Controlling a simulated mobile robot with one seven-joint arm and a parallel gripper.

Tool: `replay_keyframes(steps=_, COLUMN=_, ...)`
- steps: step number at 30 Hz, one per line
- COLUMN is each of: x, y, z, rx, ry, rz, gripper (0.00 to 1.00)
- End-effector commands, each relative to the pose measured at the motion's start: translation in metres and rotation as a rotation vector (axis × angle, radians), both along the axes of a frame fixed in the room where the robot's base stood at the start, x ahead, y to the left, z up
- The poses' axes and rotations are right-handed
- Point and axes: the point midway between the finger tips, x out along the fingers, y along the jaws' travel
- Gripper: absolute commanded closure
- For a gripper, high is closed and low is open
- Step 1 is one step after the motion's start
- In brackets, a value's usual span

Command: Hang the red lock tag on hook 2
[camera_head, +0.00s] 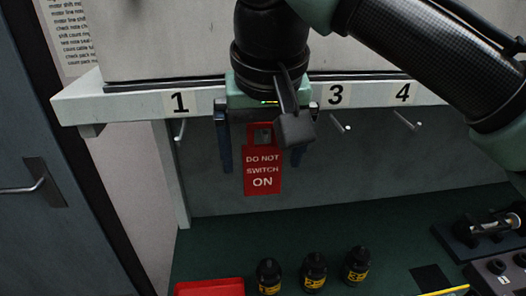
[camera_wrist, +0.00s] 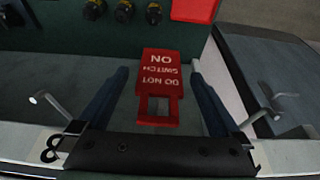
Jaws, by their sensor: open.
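The red lock tag (camera_head: 262,183), lettered "DO NOT SWITCH ON", hangs upright below the shelf edge between the labels 1 and 3. In the wrist view the tag (camera_wrist: 160,72) appears upside down, with its slotted end toward the gripper. My gripper (camera_head: 262,166) is in front of the rail there. Its two blue fingers stand open on either side of the tag, with a visible gap at each side. Hook 2 and its label are hidden behind my gripper, so the contact between tag and hook cannot be seen.
Hook 3 (camera_head: 340,124) and hook 4 (camera_head: 407,121) are bare. Hook 1 (camera_head: 179,133) is partly visible at the left. Several black-and-yellow items, including one in the middle (camera_head: 314,272), stand on the green bench beside a red tray (camera_head: 209,288). A door handle (camera_head: 37,186) is at left.

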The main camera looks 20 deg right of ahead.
Motion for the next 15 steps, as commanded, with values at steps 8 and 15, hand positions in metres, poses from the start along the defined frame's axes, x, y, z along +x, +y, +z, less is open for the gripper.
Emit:
replay_keyframes(steps=8, x=-0.004, y=0.002, z=0.017, rx=0.002, ry=0.0, rz=0.002, gripper=0.0)
replay_keyframes(steps=15, x=-0.017, y=0.006, z=0.062, rx=0.002, ry=0.0, rz=0.002, gripper=0.0)
